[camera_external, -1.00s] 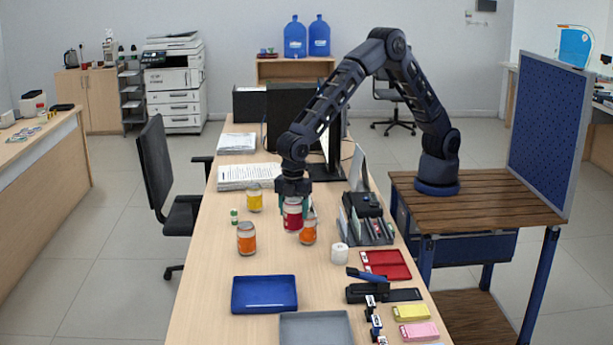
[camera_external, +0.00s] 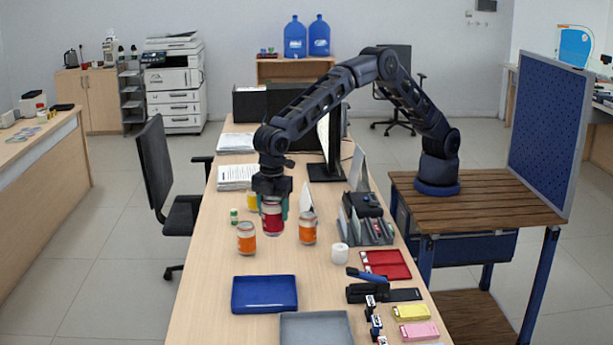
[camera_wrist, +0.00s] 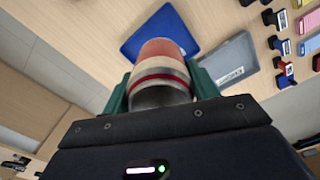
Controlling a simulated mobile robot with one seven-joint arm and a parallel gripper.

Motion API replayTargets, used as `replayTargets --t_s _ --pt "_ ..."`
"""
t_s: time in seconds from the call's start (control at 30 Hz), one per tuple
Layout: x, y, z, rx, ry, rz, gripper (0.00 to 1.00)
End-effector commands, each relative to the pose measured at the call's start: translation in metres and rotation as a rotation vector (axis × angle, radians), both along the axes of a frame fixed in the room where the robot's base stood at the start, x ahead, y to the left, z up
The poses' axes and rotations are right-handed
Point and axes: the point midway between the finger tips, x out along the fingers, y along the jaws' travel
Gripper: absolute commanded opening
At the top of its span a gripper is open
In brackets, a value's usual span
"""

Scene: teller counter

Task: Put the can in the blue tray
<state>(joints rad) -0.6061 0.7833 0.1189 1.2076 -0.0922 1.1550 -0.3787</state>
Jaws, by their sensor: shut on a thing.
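A red can (camera_external: 272,219) with a pale top hangs in my gripper (camera_external: 273,203), above the counter between two orange jars. In the wrist view the can (camera_wrist: 162,68) sits between the green fingers of my gripper (camera_wrist: 160,90), which are shut on it. The blue tray (camera_external: 264,309) lies on the counter nearer the camera, below the can in the picture. It is empty. In the wrist view the blue tray (camera_wrist: 135,40) is partly hidden behind the can.
Orange jars stand left (camera_external: 246,238) and right (camera_external: 308,228) of the can. A yellow jar (camera_external: 252,200) is partly hidden behind my gripper. A grey tray (camera_external: 316,328) lies beside the blue one. A white roll (camera_external: 340,253) and red tray (camera_external: 388,265) are at right.

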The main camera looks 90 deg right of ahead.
Motion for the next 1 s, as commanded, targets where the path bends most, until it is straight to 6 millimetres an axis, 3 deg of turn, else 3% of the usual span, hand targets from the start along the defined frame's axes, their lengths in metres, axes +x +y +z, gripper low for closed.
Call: replayTargets --t_s 0.17,0.27,0.8,1.0 --pt "0.005 0.011 -0.003 0.000 0.000 -0.006 0.25" --pt "0.006 0.012 -0.017 0.000 0.001 -0.007 0.25" --pt "0.005 0.011 -0.130 0.000 0.001 -0.007 0.25" --pt "0.006 0.011 -0.154 0.000 0.000 -0.007 0.25"
